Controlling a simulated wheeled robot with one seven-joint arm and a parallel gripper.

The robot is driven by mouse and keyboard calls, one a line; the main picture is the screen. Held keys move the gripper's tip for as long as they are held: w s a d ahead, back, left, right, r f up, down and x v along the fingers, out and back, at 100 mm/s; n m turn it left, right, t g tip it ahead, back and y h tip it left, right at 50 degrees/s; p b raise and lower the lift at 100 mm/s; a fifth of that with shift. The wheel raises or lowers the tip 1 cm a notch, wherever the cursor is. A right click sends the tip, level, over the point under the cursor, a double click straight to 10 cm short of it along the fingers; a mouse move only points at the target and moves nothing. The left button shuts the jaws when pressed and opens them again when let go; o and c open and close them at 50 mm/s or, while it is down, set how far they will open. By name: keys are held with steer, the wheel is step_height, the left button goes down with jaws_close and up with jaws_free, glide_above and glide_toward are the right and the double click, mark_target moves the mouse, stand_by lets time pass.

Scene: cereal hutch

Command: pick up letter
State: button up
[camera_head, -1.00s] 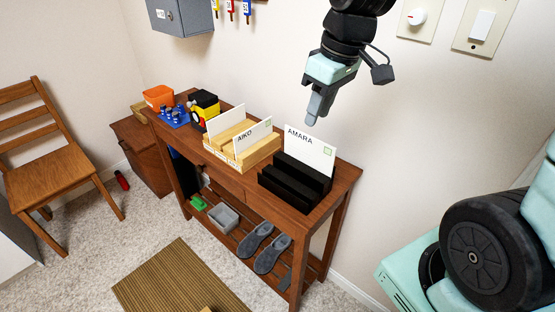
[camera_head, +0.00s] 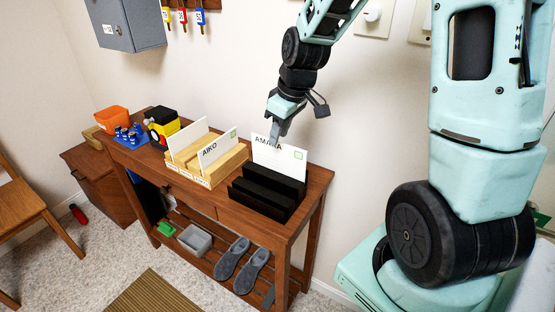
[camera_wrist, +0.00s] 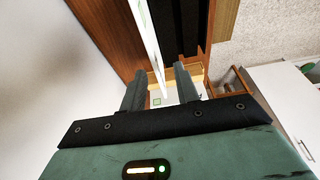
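A white letter marked AMARA (camera_head: 280,160) stands upright in a black slotted holder (camera_head: 262,196) on the wooden table. My gripper (camera_head: 275,138) points down at the letter's top edge and hides part of the name. In the wrist view, my gripper (camera_wrist: 160,78) is open, its two fingers apart. The thin white letter (camera_wrist: 150,45) shows edge-on between them, closer to the left finger. I cannot tell whether a finger touches it. Another letter marked AIKO (camera_head: 218,148) and a white letter behind it (camera_head: 187,138) stand in a light wooden sorter (camera_head: 205,178).
The table (camera_head: 315,185) stands against the wall. An orange bin (camera_head: 113,118), a blue tray (camera_head: 131,139) and a yellow-black object (camera_head: 162,122) sit at its left. A grey wall box (camera_head: 127,24) hangs above. Grey shoes (camera_head: 240,264) lie on the lower shelf.

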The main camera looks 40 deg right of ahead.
mark_target(276, 148)
steer(key=shift+d+x, duration=0.15)
steer(key=shift+x, duration=1.4)
steer(key=shift+d+x, duration=0.1)
steer(key=shift+x, duration=1.45)
jaws_close()
